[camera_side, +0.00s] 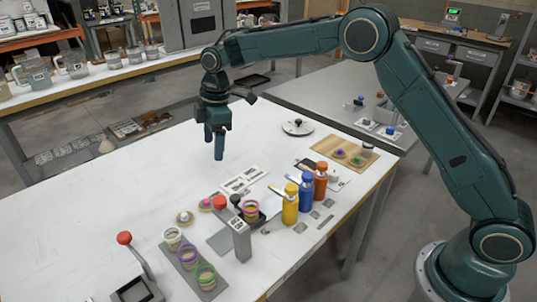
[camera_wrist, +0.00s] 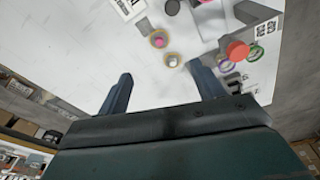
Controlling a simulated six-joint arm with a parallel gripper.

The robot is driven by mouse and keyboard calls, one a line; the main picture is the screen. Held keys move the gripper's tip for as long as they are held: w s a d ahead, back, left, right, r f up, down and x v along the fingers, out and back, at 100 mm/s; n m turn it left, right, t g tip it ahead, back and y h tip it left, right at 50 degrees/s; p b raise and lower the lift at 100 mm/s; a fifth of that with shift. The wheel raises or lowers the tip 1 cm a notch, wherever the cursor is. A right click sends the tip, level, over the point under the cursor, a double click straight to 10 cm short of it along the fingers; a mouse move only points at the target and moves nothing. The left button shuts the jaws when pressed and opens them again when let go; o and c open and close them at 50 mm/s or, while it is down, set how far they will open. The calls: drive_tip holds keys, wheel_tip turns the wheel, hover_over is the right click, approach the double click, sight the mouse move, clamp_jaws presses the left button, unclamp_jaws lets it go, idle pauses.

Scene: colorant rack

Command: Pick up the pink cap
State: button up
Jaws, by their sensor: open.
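My gripper (camera_side: 213,148) is open and empty, pointing down well above the table and farther back than the cap. Its two separated fingers (camera_wrist: 160,70) show in the wrist view. A whitish cap (camera_side: 184,217) on a similar coaster stands close to the pink one, and also shows in the wrist view (camera_wrist: 172,61).
A grey tray with ringed cups (camera_side: 205,277) lies in front. Yellow (camera_side: 290,205), blue (camera_side: 305,195) and orange (camera_side: 320,181) bottles stand farther right. The table's left and back-left are clear.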

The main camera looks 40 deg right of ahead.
drive_tip(key=shift+n+g, duration=0.3)
drive_tip(key=shift+n, duration=0.4)
drive_tip(key=f, duration=0.1)
drive_tip(key=w+a+f, duration=0.1)
drive_tip(key=f, duration=0.1)
drive_tip(key=w+f, duration=0.1)
drive_tip(key=f, duration=0.1)
drive_tip(key=shift+a, duration=0.35)
drive_tip(key=shift+f, duration=0.1)
hover_over(207, 200)
drive_tip(key=shift+d+f, duration=0.2)
drive_tip(key=shift+f, duration=1.9)
drive_tip(key=shift+d+f, duration=0.15)
drive_tip(key=shift+f, duration=1.95)
drive_tip(key=shift+f, duration=0.1)
drive_tip(key=shift+a+f, duration=0.2)
drive_tip(key=shift+f, duration=1.05)
drive_tip(key=shift+a+f, duration=0.2)
drive_tip(key=shift+f, duration=1)
drive_tip(key=c, duration=1)
